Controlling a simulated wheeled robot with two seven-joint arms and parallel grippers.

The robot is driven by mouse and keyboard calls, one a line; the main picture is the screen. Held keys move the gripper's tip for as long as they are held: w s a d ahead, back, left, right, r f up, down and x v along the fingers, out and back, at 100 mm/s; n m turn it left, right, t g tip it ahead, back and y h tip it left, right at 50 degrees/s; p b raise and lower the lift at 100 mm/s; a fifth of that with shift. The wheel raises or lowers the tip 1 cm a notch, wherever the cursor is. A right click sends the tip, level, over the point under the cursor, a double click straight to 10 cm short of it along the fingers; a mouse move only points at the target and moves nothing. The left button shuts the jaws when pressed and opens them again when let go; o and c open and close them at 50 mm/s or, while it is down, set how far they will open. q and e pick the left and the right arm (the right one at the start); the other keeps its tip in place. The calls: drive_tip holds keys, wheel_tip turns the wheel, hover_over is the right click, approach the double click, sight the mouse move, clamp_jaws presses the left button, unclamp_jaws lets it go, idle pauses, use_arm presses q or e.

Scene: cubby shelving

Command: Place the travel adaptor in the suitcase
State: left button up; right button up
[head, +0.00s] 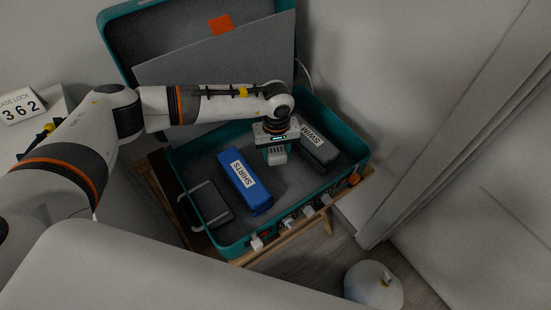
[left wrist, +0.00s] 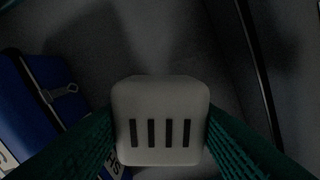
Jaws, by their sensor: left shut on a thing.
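The open teal suitcase (head: 236,247) stands on a wooden rack, its lid raised at the back. My left gripper (head: 276,152) reaches over the lid side and points down into the suitcase, between the blue and dark grey packing cubes. It is shut on the travel adaptor (head: 277,157), a small white block. In the left wrist view the adaptor (left wrist: 160,122) shows several dark slots and sits between the two green fingers. I cannot tell whether it touches the suitcase floor. My right gripper is not in view.
Inside the suitcase lie a blue cube marked SHIRTS (head: 245,182), a dark grey cube marked SWIM (head: 317,147) and a dark case (head: 211,204) at left. Bare grey lining shows around the adaptor. A CASE LOCK 362 sign (head: 20,107) stands far left; a white round object (head: 373,286) is on the floor.

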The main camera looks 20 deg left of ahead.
sight(276, 158)
use_arm(q)
drive_tip(key=shift+f, duration=1.75)
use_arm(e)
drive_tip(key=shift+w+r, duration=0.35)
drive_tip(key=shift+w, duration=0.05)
use_arm(q)
drive_tip(key=shift+f, duration=0.1)
drive_tip(key=o, duration=0.9)
drive_tip(key=shift+o, duration=0.5)
wheel_tip(276, 158, up, 12)
drive_tip(key=shift+r+p, duration=0.15)
drive_tip(key=shift+p, duration=0.2)
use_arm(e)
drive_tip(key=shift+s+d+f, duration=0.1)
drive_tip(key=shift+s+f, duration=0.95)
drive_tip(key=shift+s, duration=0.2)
